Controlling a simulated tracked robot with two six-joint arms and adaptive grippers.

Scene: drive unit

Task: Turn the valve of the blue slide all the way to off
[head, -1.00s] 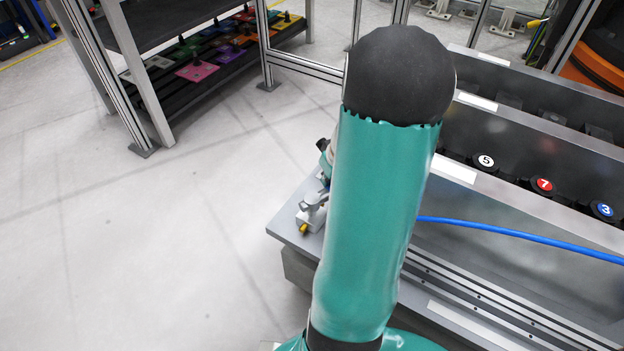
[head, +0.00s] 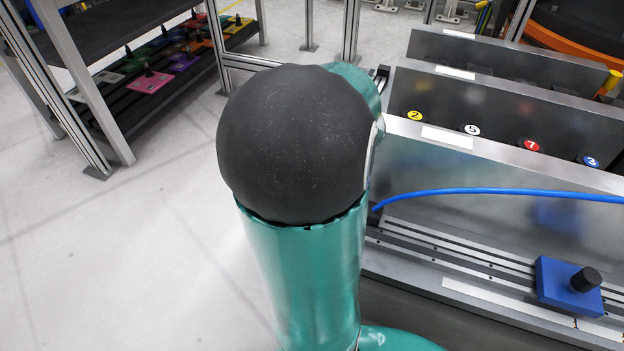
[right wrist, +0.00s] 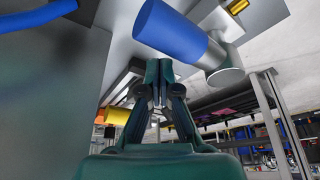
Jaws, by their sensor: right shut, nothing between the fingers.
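The blue slide (head: 568,284) is a blue block with a black knob, on the rail at the lower right of the head view. My teal arm covers the rail's left end there. In the right wrist view my right gripper (right wrist: 158,82) is shut and empty. A blue cylinder (right wrist: 176,28) on a grey metal fitting (right wrist: 226,74) lies just above and beyond its fingertips. A yellow cylinder (right wrist: 116,116) is at their left. I cannot tell which part is the valve's handle, how it is turned, or whether the fingers touch it. My left gripper is out of view.
A blue hose (head: 500,191) runs along the metal panel (head: 470,220) behind the rail. Numbered discs, such as the red 7 (head: 531,145), line a channel behind it. A shelf with coloured plates (head: 150,83) stands at the upper left. The floor between is clear.

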